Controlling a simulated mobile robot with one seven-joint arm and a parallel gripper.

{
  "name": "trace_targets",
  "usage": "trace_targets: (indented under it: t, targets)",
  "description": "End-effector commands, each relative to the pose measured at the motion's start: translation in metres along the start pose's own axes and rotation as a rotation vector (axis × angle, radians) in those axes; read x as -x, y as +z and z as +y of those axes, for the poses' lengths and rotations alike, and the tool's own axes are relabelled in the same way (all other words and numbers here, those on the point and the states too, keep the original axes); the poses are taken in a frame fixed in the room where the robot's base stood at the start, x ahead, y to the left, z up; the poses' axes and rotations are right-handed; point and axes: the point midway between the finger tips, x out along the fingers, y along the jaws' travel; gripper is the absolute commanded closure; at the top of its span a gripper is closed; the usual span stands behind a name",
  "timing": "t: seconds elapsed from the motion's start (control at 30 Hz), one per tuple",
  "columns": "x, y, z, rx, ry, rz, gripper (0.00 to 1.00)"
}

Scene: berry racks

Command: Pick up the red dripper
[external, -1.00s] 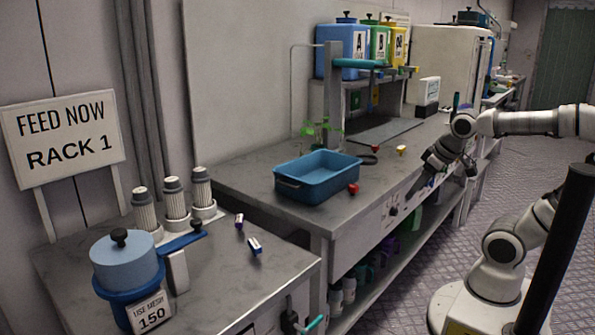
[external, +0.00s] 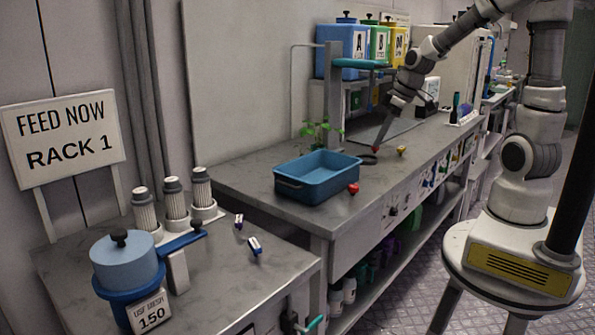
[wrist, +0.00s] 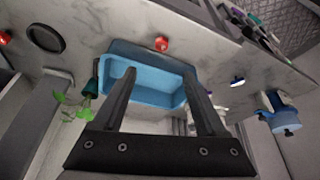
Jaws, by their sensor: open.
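A small red dripper (external: 353,188) lies on the bench just outside the front right corner of the blue tray. In the wrist view it appears as a red piece (wrist: 161,43) beyond the fingertips, beside the tray's edge. A second small red piece (external: 375,149) is farther back, near my fingertips in the external view; a red piece (wrist: 4,38) is cut off at the wrist view's left edge. My gripper (external: 380,143) points down over the bench behind the tray. In the wrist view my gripper (wrist: 160,72) has its two fingers apart with nothing held between them.
The blue tray (external: 292,188) stands at the bench's near end, with a green plant (external: 318,128) behind it. A yellow piece (external: 401,151) and a dark ring (external: 367,160) lie to its right. A blue lidded pot (external: 125,262) stands on the nearer table.

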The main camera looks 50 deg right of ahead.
Motion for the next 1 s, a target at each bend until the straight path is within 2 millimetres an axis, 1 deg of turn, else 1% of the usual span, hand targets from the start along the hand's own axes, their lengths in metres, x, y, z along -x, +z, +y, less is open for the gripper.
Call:
trace_targets:
  t: [0.03,0.07,0.17,0.27,0.7,0.83,1.0]
  targets:
    - [0.004,-0.002,-0.001,0.005,-0.007,0.004,0.26]
    - [0.003,-0.002,-0.001,0.009,-0.009,0.007,0.26]
    - [-0.004,-0.002,-0.002,0.016,-0.014,0.008,0.26]
    - [-0.019,-0.001,-0.003,0.016,-0.017,0.007,0.26]
    - [-0.098,-0.001,-0.005,0.019,-0.016,0.007,0.26]
    - [-0.114,-0.002,-0.004,0.018,-0.015,0.008,0.26]
    - [-0.122,-0.003,-0.004,0.016,-0.013,0.009,0.26]
